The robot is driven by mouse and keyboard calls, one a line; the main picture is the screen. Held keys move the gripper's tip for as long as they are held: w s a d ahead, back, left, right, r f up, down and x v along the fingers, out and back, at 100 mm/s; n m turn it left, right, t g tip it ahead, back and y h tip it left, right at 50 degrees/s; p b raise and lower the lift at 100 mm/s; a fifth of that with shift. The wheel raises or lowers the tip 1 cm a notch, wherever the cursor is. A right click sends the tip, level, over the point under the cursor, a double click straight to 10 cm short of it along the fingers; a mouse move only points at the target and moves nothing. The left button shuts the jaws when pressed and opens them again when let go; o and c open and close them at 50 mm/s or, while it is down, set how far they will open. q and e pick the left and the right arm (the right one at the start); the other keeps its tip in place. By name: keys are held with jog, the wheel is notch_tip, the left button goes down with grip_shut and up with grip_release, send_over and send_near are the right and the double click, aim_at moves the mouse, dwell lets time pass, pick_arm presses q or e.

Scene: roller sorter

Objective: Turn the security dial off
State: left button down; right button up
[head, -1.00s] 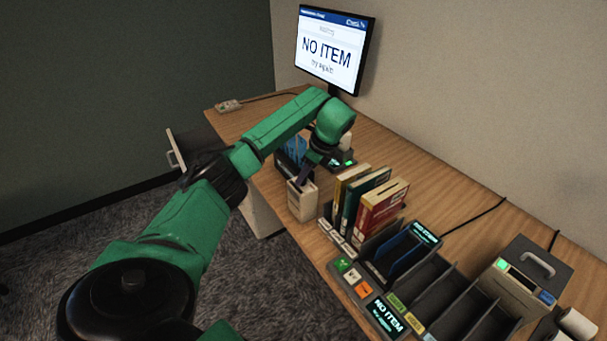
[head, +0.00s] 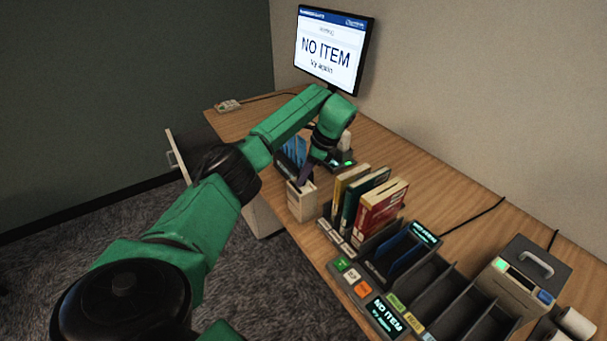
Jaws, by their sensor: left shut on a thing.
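My left gripper (head: 309,170) points down over the desk, just above or behind a small beige box (head: 301,204). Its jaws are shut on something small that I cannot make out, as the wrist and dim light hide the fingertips. I cannot clearly pick out a security dial. A small dark unit with a green light (head: 346,163) sits just right of the gripper, partly hidden by my wrist. The monitor (head: 328,50) at the back reads "NO ITEM". My right gripper is not in view.
Upright books (head: 378,212) stand right of the beige box. A dark sorter (head: 436,287) with several slots and coloured buttons fills the front right. A grey-topped box with a handle (head: 527,275) stands beyond.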

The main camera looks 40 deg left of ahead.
pick_arm(q)
jog(key=c, duration=0.6)
grip_release()
jog(key=v, duration=0.5)
jog(key=shift+w+r, duration=0.15)
jog(key=shift+r, duration=0.2)
jog(key=p+v, duration=0.2)
jog(key=v, duration=0.7)
jog(key=shift+p, duration=0.35)
jog(key=shift+f, duration=0.1)
